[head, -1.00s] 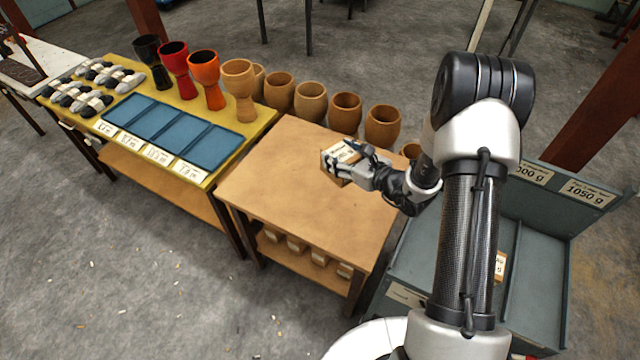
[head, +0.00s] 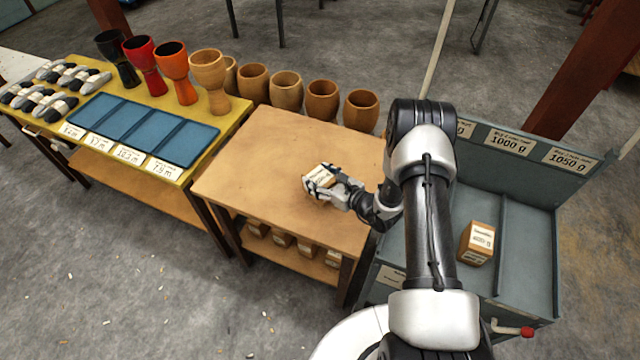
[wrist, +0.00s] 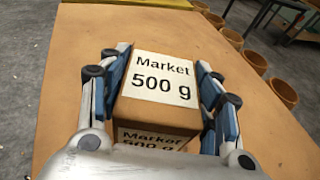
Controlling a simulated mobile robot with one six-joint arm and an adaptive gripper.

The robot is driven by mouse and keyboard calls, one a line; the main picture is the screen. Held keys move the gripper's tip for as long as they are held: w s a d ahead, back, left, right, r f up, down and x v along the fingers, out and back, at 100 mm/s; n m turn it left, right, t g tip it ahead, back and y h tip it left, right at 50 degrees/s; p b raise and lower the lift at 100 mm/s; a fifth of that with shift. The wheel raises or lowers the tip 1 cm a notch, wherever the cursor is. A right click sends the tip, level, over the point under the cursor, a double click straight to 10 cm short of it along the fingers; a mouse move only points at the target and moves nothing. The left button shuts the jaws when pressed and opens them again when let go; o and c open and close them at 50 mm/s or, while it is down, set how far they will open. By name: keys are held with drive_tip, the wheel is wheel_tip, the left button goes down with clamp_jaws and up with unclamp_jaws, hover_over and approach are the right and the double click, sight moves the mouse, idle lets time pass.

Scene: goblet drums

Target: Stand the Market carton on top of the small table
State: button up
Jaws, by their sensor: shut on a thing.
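The Market carton (wrist: 160,88) is a brown box with white labels reading "Market 500 g" on its top and near faces. My gripper (wrist: 163,95) is shut on it, one blue-padded finger along each side. In the head view the carton (head: 319,177) is at my gripper (head: 322,185), over the middle of the small table (head: 270,150). The small table has a bare tan top, also seen in the wrist view (wrist: 70,60). I cannot tell whether the carton's underside touches the tabletop.
Several small cartons (head: 281,239) sit on the small table's lower shelf. A grey compartment bin (head: 530,240) at the right holds another carton (head: 477,242). Several wooden drum shells (head: 286,90) stand behind the table. A yellow table (head: 222,122) with goblet drums and blue trays stands left.

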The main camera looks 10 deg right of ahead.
drive_tip(key=shift+w+f, duration=0.1)
drive_tip(key=shift+f, duration=1)
drive_tip(key=shift+f+b, duration=0.2)
drive_tip(key=shift+b, duration=0.15)
drive_tip(key=o, duration=1.5)
